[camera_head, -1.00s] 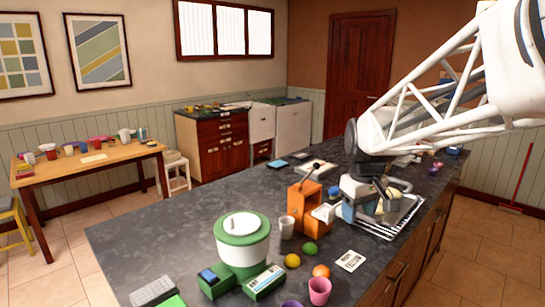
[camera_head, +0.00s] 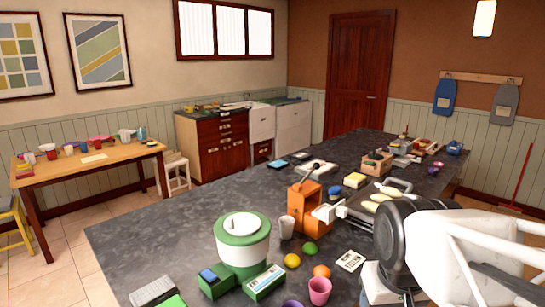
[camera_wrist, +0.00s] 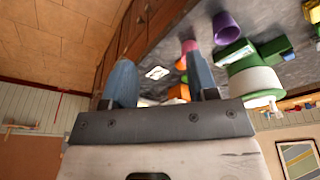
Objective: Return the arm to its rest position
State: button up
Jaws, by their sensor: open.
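My arm reaches in from the right edge of the head view, low over the near right part of the dark counter (camera_head: 200,190). Its dark round wrist joint faces the camera, and the fingers are hidden or out of frame there. In the wrist view my gripper (camera_wrist: 158,64) shows two blue fingers spread apart with nothing between them. Beyond the fingers are the counter's edge and the floor. The gripper touches no object that I can see.
Near the arm are an orange box (camera_head: 305,200), a tray (camera_head: 408,185) with pale items, a white card (camera_head: 350,260), an orange ball (camera_head: 321,271) and a pink cup (camera_head: 319,290). A green-and-white container (camera_head: 243,243) stands left. Floor (camera_wrist: 45,65) lies beside the counter.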

jog(key=shift+s+f, duration=0.3)
jog(key=shift+s, duration=0.3)
jog(key=shift+s+f, duration=0.25)
jog(key=shift+s, duration=0.3)
